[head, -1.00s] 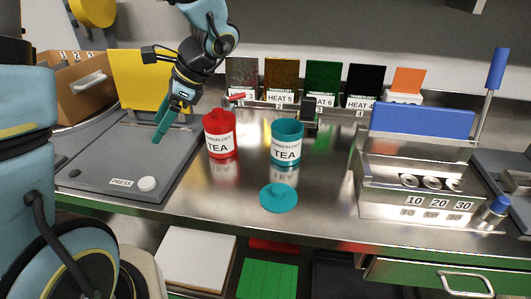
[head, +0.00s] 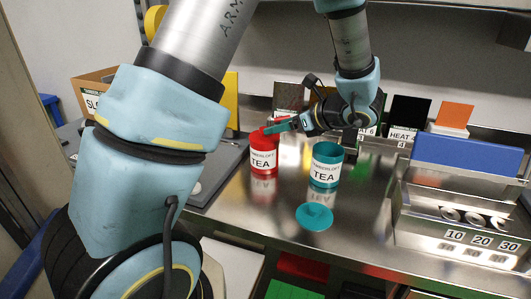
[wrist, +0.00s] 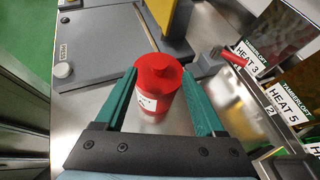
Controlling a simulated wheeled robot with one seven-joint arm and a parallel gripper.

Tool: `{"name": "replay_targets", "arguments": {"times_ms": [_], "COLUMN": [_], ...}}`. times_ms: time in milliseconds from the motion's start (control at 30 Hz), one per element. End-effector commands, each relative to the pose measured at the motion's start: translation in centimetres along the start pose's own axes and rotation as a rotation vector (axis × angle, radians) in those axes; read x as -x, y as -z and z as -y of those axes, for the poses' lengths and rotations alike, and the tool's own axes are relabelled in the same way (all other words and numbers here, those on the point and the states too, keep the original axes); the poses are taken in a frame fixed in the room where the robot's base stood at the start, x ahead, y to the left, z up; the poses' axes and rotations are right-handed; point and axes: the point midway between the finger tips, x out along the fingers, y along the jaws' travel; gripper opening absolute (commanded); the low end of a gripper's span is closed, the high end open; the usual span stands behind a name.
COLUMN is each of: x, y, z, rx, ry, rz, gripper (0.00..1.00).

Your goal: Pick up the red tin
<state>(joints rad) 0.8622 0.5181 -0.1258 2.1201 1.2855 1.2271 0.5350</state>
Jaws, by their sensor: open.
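The red tin (head: 263,157) stands upright on the steel counter, with a white TEA label and its red lid on. In the wrist view the red tin (wrist: 158,88) lies between the two teal fingers of my gripper (wrist: 160,100), one on each side. The fingers are open, and I cannot tell whether either touches the tin. In the head view my gripper (head: 279,127) reaches in from the right at the height of the tin's lid, and its fingers overlap the top of the tin.
A teal tin (head: 326,168) without its lid stands right of the red tin, and a teal lid (head: 315,217) lies in front. A grey press plate (wrist: 110,50) is beyond the tin in the wrist view. A red-handled lever (wrist: 233,58) and HEAT-labelled packs (wrist: 286,100) stand close on the right.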

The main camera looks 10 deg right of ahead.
Motion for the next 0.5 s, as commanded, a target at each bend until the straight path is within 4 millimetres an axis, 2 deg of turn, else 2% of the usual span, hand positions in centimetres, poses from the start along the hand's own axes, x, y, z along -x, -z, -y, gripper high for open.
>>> {"name": "replay_targets", "arguments": {"times_ms": [233,500], "x": [-3.5,-4.2], "y": [0.0,0.2], "z": [-0.2,-0.1], "rx": [0.000,0.000], "ry": [-0.004,0.000], "rz": [-0.001,0.000], "gripper": [0.71,0.71]}}
